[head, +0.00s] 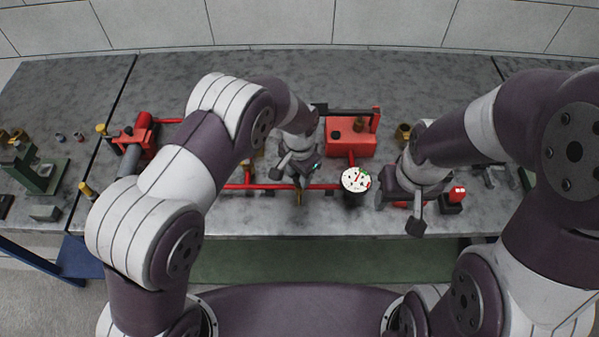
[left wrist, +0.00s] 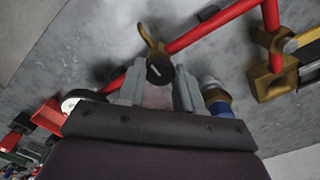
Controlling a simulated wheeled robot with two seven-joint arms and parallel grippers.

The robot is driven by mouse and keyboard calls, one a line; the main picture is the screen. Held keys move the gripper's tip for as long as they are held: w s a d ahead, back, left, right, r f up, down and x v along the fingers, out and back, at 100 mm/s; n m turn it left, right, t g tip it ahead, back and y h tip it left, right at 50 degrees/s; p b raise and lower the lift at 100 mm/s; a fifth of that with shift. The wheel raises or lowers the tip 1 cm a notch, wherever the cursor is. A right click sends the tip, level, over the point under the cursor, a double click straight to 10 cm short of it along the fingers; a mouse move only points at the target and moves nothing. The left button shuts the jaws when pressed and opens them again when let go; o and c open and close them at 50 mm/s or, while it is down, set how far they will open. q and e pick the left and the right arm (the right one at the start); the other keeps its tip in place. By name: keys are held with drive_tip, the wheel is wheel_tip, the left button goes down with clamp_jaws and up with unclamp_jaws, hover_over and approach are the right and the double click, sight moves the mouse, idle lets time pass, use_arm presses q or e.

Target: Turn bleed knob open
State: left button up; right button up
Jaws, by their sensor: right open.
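A round black knob (left wrist: 160,70) with a white mark sits on the red pipe line in the left wrist view, beside a curved brass lever (left wrist: 150,42). The two grey fingers of my left gripper (left wrist: 159,84) are apart, one on each side of the knob. I cannot tell whether they touch it. In the head view my left gripper (head: 293,175) points down over the red pipe, and the knob is not clearly visible there. My right gripper (head: 400,208) is open over the bench, right of the white gauge (head: 355,180); no held thing shows.
Red pipework (head: 325,187) runs along the grey bench (head: 330,218). A red box (head: 350,137) stands behind the gauge. A red pump part (head: 140,132) is at the left, and a small red-and-black item (head: 453,201) is at the right. The bench's back strip is clear.

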use_arm(q)
drive_tip(key=shift+n, duration=0.3)
drive_tip(key=n+b, duration=0.1)
drive_tip(key=n, duration=1)
drive_tip(key=shift+n+b, duration=0.3)
drive_tip(key=shift+n, duration=0.1)
drive_tip(key=n, duration=0.5)
drive_tip(key=shift+w, duration=0.1)
drive_tip(key=n, duration=0.6)
drive_tip(key=shift+r+b, duration=0.1)
drive_tip(key=shift+b, duration=0.2)
drive_tip(key=shift+n, duration=0.4)
drive_tip(key=o, duration=1)
drive_tip(key=shift+o, duration=0.2)
